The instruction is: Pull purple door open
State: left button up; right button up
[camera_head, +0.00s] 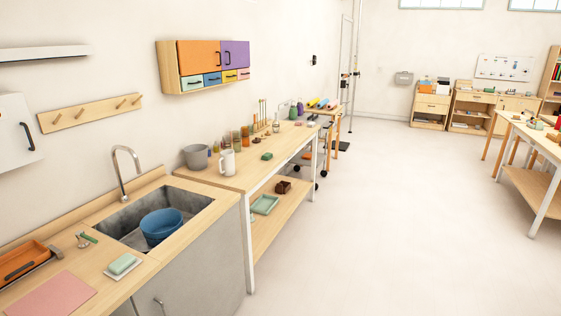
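The purple door (236,54) is on the right half of a small wooden wall cabinet (171,68), mounted above the workbench. It looks shut, with a dark vertical handle (228,58) near its left edge. An orange door (198,55) with its own dark handle sits directly left of it. Below the doors is a row of small drawers in green, blue, yellow and pink, each with a dark handle. Neither of my grippers is in view, and nothing touches the cabinet.
Below the cabinet stands a wooden workbench (246,178) with a grey pot (196,157), white pitcher (227,162) and jars. Left of it is a sink (130,220) with a blue basin (161,225). Open floor (390,220) lies to the right; another table (530,174) stands far right.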

aim_at(234, 54)
jog(key=i+z, duration=0.4)
jog(key=i, duration=1.4)
